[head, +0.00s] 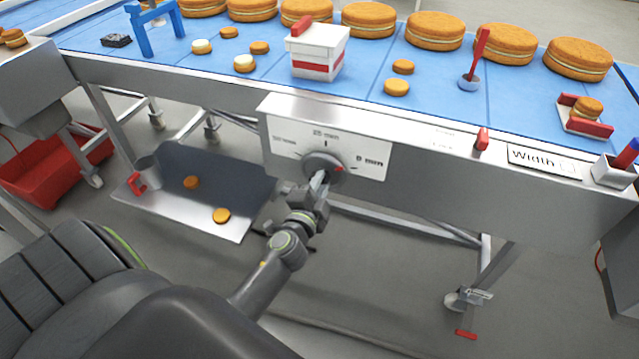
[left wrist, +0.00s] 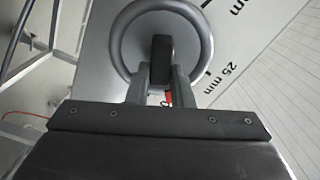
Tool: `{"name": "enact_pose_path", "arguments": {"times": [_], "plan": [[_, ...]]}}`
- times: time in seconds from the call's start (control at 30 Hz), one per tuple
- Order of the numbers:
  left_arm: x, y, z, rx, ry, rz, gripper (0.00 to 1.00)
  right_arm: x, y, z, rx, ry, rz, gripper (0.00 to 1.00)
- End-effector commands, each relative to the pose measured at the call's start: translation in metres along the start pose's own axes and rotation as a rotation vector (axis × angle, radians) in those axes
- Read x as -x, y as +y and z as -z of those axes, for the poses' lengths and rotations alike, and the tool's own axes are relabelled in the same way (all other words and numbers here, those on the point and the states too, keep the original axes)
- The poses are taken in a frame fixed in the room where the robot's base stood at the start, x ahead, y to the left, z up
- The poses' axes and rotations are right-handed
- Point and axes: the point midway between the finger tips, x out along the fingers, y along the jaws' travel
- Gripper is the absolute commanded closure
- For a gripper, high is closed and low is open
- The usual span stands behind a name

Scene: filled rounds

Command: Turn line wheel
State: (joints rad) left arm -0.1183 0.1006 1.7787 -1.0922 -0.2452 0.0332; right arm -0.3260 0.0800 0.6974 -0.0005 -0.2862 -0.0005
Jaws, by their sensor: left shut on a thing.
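The line wheel (head: 325,163) is a grey round handwheel on a pale scale plate (head: 377,148) on the front of the line. The plate reads 25 mm at the top and 0 mm at the right; the left label is blurred. A red mark shows on the wheel's right side, toward 0 mm. My left gripper (head: 320,179) is at the wheel from below. In the left wrist view, its fingers (left wrist: 158,85) are shut on the dark bar in the middle of the wheel's ring (left wrist: 204,47). My right gripper is not in view.
Above the wheel is a blue belt (head: 370,112) with several filled rounds and a white box (head: 318,64) with a red band. A metal tray (head: 190,215) with two small rounds lies below left. A red crate (head: 50,185) stands at far left.

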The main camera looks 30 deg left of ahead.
Motion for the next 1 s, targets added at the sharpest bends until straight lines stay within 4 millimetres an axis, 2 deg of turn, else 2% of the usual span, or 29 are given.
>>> {"name": "enact_pose_path", "arguments": {"times": [0.2,0.5,0.7,1.0], "plan": [[0.0,0.004,0.0,-0.184,0.0,-0.002,1.0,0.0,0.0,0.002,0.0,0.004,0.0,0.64],[0.0,0.006,-0.001,-0.36,0.001,-0.003,1.0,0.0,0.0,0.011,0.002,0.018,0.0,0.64],[0.001,0.006,-0.001,-0.417,0.001,-0.003,1.0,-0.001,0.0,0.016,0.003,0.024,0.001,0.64],[0.001,0.007,-0.002,-0.439,0.0,-0.003,1.0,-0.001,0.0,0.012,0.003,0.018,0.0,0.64]]}}
